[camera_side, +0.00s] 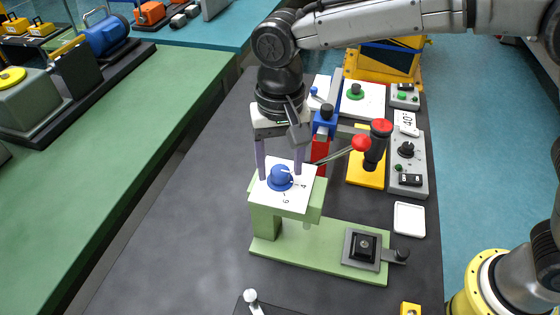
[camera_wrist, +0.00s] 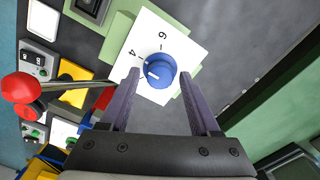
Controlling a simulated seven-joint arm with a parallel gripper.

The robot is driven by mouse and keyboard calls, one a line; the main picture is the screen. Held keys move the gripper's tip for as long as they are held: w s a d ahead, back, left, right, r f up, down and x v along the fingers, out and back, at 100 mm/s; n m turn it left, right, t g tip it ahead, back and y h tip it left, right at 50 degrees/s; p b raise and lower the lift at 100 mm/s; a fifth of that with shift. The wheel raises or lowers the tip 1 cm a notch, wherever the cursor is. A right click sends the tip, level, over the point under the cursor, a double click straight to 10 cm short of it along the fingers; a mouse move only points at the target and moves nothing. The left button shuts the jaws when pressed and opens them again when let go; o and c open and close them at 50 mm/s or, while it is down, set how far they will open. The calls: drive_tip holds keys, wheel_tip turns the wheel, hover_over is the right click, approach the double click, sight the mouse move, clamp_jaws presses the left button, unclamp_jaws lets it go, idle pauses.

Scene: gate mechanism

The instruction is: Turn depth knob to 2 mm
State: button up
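The depth knob is a blue round knob (camera_side: 280,177) on a white dial plate (camera_side: 290,203) with printed numbers, set on a green stand (camera_side: 265,222). In the wrist view the blue knob (camera_wrist: 159,71) has a white pointer line aimed toward the left of the picture, near the digit 4; a 6 also shows on the plate (camera_wrist: 150,35). My gripper (camera_side: 279,165) is above the plate with its two purple fingers apart. In the wrist view my gripper (camera_wrist: 158,85) is open, its fingertips on either side of the knob's near edge. I cannot tell whether they touch the plate.
A lever with a red ball (camera_side: 361,143) and a black joystick with a red top (camera_side: 381,127) stand close right of the knob. A grey control panel (camera_side: 421,165) lies farther right. A green base with a black square block (camera_side: 364,247) is in front. Dark table is clear at left.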

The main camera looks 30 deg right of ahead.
clamp_jaws()
drive_tip(key=shift+n, duration=0.3)
drive_tip(key=n, duration=0.5)
drive_tip(key=shift+n, duration=0.3)
drive_tip(key=n, duration=0.5)
drive_tip(key=shift+r+n, duration=0.1)
drive_tip(key=shift+n, duration=0.3)
drive_tip(key=shift+o, duration=1.2)
unclamp_jaws()
